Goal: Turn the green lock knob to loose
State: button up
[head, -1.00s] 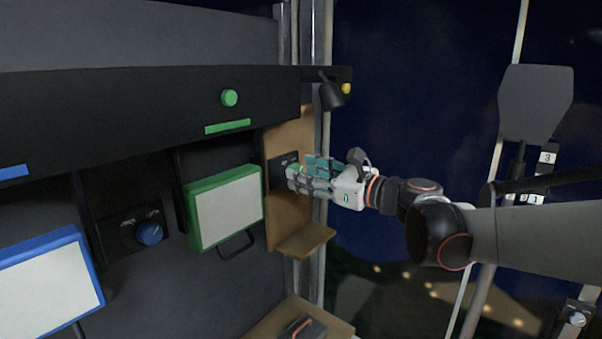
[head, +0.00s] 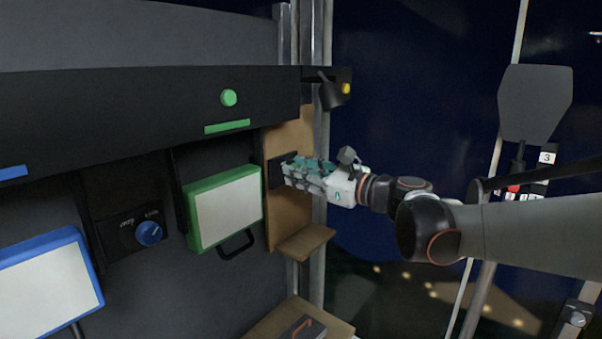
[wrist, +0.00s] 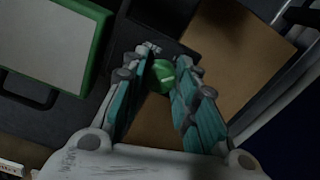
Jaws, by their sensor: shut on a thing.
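The green lock knob (wrist: 163,76) shows in the wrist view between the fingertips of my gripper (wrist: 161,68). A pale line marks its face. The knob sits on a dark plate (head: 276,172) fixed to the brown board right of the green-framed panel. In the head view my gripper (head: 288,171) reaches this plate from the right and its fingers hide the knob. The fingers are shut on the knob, one on each side. The labels on the plate cannot be read.
The green-framed panel (head: 228,206) with a black handle is just left of the plate. A small brown shelf (head: 304,242) juts out below my gripper. A blue knob (head: 149,233) and a blue-framed panel (head: 45,290) are farther left. A lamp (head: 332,95) hangs above.

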jog(key=shift+n, duration=0.3)
jog(key=shift+f+n+b, duration=0.15)
jog(key=shift+n+b, duration=2.7)
jog(key=shift+n, duration=5.55)
jog(key=o, duration=1.1)
jog(key=shift+s+d, duration=0.1)
